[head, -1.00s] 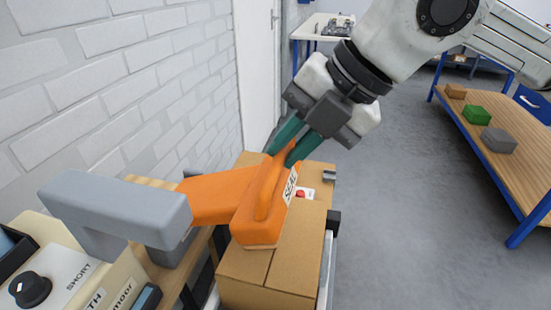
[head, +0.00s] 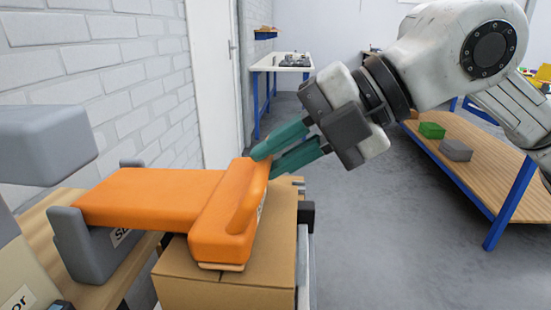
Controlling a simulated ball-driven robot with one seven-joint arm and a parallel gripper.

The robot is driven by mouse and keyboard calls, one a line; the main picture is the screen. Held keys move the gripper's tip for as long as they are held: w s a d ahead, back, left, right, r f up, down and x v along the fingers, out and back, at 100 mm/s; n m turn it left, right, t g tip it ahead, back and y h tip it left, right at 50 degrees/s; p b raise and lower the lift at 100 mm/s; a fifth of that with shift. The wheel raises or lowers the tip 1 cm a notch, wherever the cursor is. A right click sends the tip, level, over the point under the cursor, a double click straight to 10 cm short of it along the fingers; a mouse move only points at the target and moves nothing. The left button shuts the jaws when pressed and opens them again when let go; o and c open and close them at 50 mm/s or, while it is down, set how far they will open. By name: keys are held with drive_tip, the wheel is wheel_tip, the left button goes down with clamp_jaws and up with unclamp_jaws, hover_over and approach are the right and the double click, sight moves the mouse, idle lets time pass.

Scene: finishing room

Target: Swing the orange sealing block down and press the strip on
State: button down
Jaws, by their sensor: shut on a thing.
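The orange sealing block (head: 228,224) is at the end of a broad orange arm (head: 150,195), which joins a grey bracket (head: 85,245) on the left. The block lies over the top of a brown cardboard box (head: 225,292). A thin tan edge shows under the block, close to the box top; I cannot tell whether it touches. The strip cannot be made out clearly.
A grey machine arm (head: 45,145) overhangs at the left beside a white brick wall (head: 100,80). A wooden bench (head: 490,175) with a green block (head: 432,130) and a grey block (head: 456,150) stands at the right. The grey floor between is clear.

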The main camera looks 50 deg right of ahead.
drive_tip(key=shift+f, duration=0.1)
idle(0.3)
drive_tip(key=c, duration=1.1)
unclamp_jaws()
drive_tip(key=p+v, duration=0.2)
drive_tip(key=v, duration=0.9)
drive_tip(key=shift+f, duration=0.15)
